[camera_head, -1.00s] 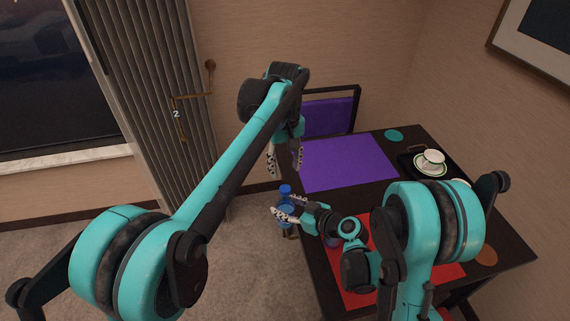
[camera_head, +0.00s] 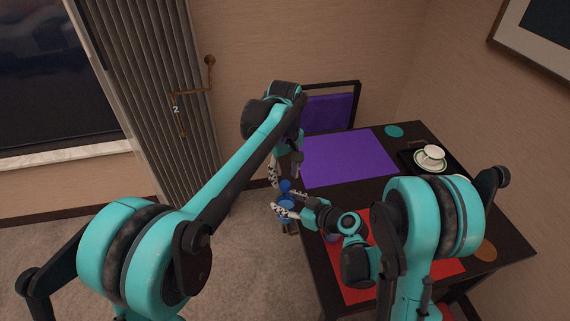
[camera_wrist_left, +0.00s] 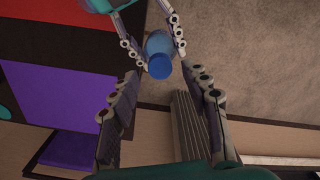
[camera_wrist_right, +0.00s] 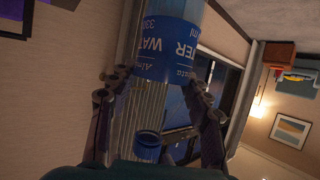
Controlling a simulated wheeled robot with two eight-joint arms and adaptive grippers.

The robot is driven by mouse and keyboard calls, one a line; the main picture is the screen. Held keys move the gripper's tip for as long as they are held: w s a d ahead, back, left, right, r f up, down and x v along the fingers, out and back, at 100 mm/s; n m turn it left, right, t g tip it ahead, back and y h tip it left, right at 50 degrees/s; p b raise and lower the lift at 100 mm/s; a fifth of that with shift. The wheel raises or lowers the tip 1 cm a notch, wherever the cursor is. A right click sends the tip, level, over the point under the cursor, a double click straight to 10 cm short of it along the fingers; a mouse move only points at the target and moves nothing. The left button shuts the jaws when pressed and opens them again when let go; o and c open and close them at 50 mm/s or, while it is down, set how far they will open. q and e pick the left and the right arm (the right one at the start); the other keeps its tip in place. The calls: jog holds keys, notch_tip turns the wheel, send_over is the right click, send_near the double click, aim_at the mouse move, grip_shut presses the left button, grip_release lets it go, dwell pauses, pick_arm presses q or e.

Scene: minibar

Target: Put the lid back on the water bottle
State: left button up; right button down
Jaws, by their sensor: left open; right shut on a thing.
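The water bottle (camera_wrist_right: 165,48) has a blue label with white lettering, upside down in the right wrist view. My right gripper (camera_head: 280,205) is shut around the bottle and holds it upright beside the table's left edge. The blue lid (camera_head: 285,186) shows at the bottle's top end; it also appears in the left wrist view (camera_wrist_left: 160,67) and the right wrist view (camera_wrist_right: 148,146). I cannot tell whether it is seated. My left gripper (camera_head: 284,173) is open, pointing down just above the lid, with its fingers apart on either side of it.
The dark table (camera_head: 322,262) carries a purple mat (camera_head: 350,157), a red mat (camera_head: 440,270), and a cup on a saucer (camera_head: 430,158) in a black tray. A purple chair (camera_head: 328,112) stands behind it. Carpet (camera_head: 250,270) lies open to the left.

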aim_at(286, 199)
pick_arm(q)
jog(key=shift+f, duration=1.3)
grip_shut()
jog(key=m, duration=0.3)
jog(key=shift+m, duration=0.3)
jog(key=m, duration=0.5)
jog(key=shift+o, duration=0.3)
grip_release()
